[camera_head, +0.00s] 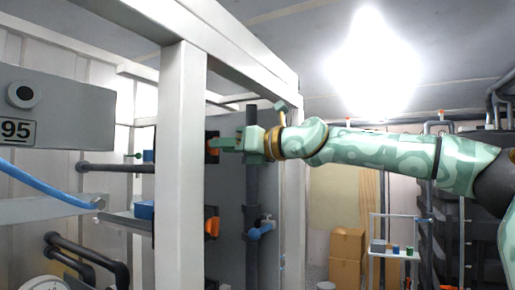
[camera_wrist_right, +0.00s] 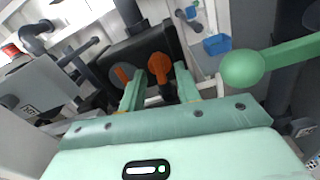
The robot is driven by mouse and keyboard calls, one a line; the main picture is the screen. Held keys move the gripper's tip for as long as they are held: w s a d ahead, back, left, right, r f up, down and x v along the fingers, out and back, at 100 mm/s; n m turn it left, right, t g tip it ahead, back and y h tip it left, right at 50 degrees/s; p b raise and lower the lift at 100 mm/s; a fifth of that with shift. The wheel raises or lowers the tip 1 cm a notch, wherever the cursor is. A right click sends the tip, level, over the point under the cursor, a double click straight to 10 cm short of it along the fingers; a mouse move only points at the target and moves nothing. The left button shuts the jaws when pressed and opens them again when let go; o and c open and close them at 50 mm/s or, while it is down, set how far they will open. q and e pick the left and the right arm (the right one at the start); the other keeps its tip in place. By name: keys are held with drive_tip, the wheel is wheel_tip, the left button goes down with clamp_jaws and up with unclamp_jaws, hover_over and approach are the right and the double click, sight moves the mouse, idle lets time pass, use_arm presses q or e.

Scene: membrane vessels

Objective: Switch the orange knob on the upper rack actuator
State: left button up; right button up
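An orange knob (camera_head: 212,146) is on the dark upper actuator behind the white rack post in the head view. My right gripper (camera_head: 222,144) reaches in from the right and is at this knob, covering part of it. In the right wrist view the orange knob (camera_wrist_right: 159,67) shows between the two green fingers of my right gripper (camera_wrist_right: 160,76). The fingers are apart, with a gap visible around the knob. Whether either finger touches it I cannot tell. A second orange knob (camera_head: 211,226) sits lower in the head view. My left gripper is not in view.
A white rack post (camera_head: 181,150) stands close to the left of my right gripper. A dark vertical pipe (camera_head: 252,195) with a blue valve handle (camera_head: 261,231) runs just below it. A grey box marked 95 (camera_head: 60,107) is at the left. Cardboard boxes (camera_head: 347,255) stand at the back.

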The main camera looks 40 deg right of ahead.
drive_tip(key=b+v, duration=0.4)
drive_tip(key=v, duration=1.1)
drive_tip(key=shift+b, duration=0.35)
drive_tip(key=shift+f, duration=0.15)
